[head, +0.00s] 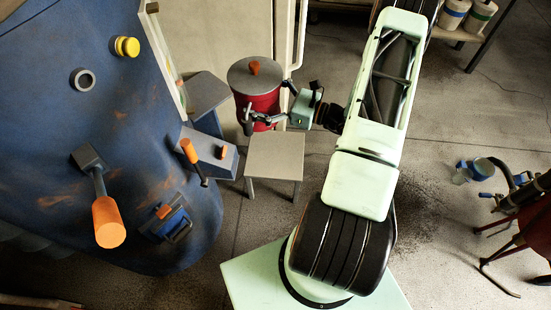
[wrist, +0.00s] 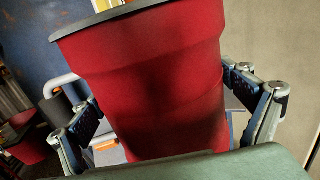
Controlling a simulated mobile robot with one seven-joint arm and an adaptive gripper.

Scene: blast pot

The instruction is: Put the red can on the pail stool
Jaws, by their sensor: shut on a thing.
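The red can (head: 257,104) has a grey lid with an orange knob and stands about upright behind the grey square stool. My gripper (head: 270,106) is shut on the can, with one finger on each side of it. In the wrist view the can (wrist: 165,80) fills the middle between the two fingers, its dark rim tilted in the picture. The grey square stool (head: 275,157), likely the pail stool, has a bare top, just in front of the can in the head view. The can's bottom is hidden, so I cannot tell if it is lifted.
A large blue rounded vessel (head: 60,130) fills the left, with an orange-handled tool (head: 101,205) on it. A grey step-like block (head: 210,157) is left of the stool. A pale cabinet (head: 225,35) stands behind. The floor right of my arm is mostly open.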

